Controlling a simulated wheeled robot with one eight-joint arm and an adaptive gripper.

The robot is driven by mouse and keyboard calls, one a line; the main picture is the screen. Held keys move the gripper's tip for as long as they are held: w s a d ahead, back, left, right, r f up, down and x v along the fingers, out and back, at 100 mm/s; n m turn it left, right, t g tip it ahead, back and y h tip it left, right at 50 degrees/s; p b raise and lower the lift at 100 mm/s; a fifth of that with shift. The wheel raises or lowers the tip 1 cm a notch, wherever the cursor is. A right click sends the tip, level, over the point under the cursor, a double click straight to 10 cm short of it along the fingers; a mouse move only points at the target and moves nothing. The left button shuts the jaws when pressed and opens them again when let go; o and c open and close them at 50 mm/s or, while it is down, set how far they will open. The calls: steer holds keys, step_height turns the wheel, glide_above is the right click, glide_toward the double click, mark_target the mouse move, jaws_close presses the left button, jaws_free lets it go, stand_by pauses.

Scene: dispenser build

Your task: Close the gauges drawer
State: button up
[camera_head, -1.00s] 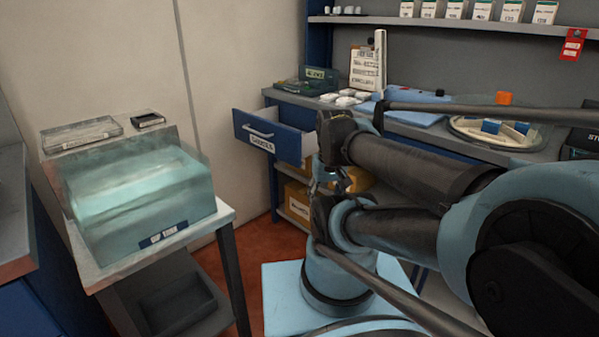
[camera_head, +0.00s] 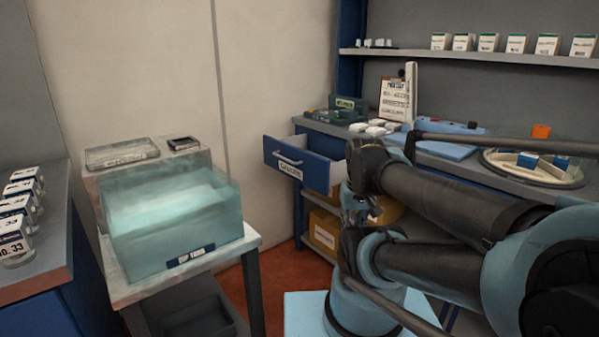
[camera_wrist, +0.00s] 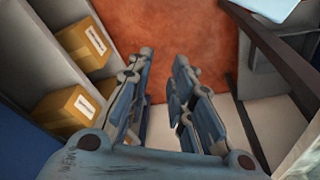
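The gauges drawer (camera_head: 303,166) is blue with a pale handle and a white label, and it stands pulled out from the workbench (camera_head: 460,166) in the head view. My gripper (camera_wrist: 164,68) is open and empty in the wrist view, its two fingers apart over the red-brown floor. In the head view my gripper (camera_head: 361,205) is partly hidden by my arm, just right of the drawer and below its level. I cannot tell whether they touch. The drawer is not clearly seen in the wrist view.
A side table (camera_head: 255,243) with a teal clear tank (camera_head: 175,225) stands left of the drawer. Cardboard boxes (camera_wrist: 66,112) sit on shelves below the bench. A counter with small boxes (camera_head: 14,238) is at far left. Red-brown floor (camera_head: 285,285) lies open between.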

mark_target(310, 173)
steer(key=w+r+n, duration=0.2)
steer(key=w+a+r+n, duration=0.1)
steer(key=w+n, duration=0.1)
steer(key=w+r+n, duration=0.2)
steer(key=shift+w+a+r+h, duration=0.15)
steer(key=shift+w+r+h, duration=0.05)
steer(key=shift+r+h, duration=0.15)
jaws_close()
steer(key=w+a+r+n+h, duration=0.1)
steer(key=w+a+r+n, duration=0.3)
steer(key=w+a+n, duration=0.45)
steer(key=w+a+r+n+h, duration=0.1)
steer(key=w+a+r+n, duration=0.3)
steer(key=w+n, duration=0.65)
steer(key=shift+m+g+y, duration=0.25)
steer(key=shift+m+g, duration=0.05)
steer(key=shift+w+d+f, duration=0.7)
steer(key=shift+w+f, duration=0.05)
steer(key=shift+f, duration=0.95)
steer(key=shift+w+d+f, duration=0.7)
steer(key=shift+w+f, duration=0.1)
steer(key=shift+f, duration=0.95)
steer(key=shift+w+d+f, duration=0.7)
steer(key=shift+w+f, duration=0.05)
steer(key=shift+f, duration=0.95)
steer(key=shift+w, duration=0.1)
